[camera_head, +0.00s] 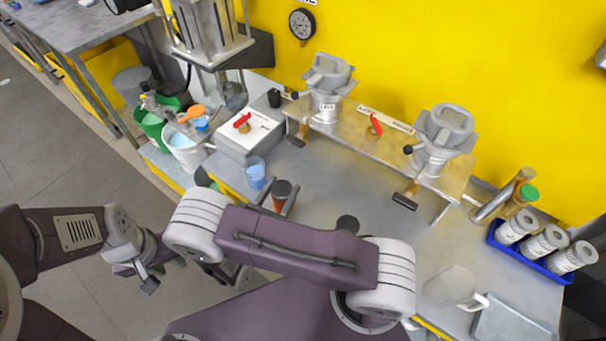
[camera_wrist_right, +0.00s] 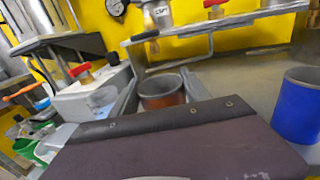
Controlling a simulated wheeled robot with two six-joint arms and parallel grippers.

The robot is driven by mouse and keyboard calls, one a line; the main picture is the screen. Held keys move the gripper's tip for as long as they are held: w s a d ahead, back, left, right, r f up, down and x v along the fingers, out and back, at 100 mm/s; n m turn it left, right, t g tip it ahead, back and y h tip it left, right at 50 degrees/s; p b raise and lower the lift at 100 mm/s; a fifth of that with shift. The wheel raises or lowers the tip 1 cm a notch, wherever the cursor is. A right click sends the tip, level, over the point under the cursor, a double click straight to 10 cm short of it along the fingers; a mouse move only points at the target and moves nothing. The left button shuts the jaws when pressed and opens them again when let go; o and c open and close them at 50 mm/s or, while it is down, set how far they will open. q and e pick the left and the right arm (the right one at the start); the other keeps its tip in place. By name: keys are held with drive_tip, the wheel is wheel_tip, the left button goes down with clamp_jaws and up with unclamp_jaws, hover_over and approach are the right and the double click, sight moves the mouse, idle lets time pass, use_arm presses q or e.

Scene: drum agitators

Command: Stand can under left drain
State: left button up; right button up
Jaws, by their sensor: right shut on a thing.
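A copper-brown can (camera_head: 281,195) with a dark rim is upright between the two fingers of my right gripper (camera_head: 278,199), which is shut on it. In the right wrist view the can (camera_wrist_right: 162,92) sits between the fingers, its lower part hidden by my gripper body. I cannot tell whether it touches the bench. The left vessel (camera_head: 328,95), labelled LEFT, stands on a raised shelf behind the can.
The right vessel (camera_head: 440,135), a white mug (camera_head: 452,287) and a blue tray (camera_head: 515,255) are further right. Bench under the shelf looks clear.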

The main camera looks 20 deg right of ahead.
drive_tip(key=shift+s+a+f+b, duration=0.2)
drive_tip(key=shift+a+f+b, duration=0.15)
drive_tip(key=shift+f, duration=0.1)
drive_tip(key=shift+s+a+r, duration=0.1)
drive_tip(key=shift+r, duration=0.1)
drive_tip(key=x, duration=0.6)
drive_tip(key=f+p+x, duration=0.1)
drive_tip(key=x, duration=1.1)
drive_tip(key=shift+w+a+f, duration=0.15)
drive_tip(key=shift+w+f, duration=0.15)
drive_tip(key=shift+a, duration=0.1)
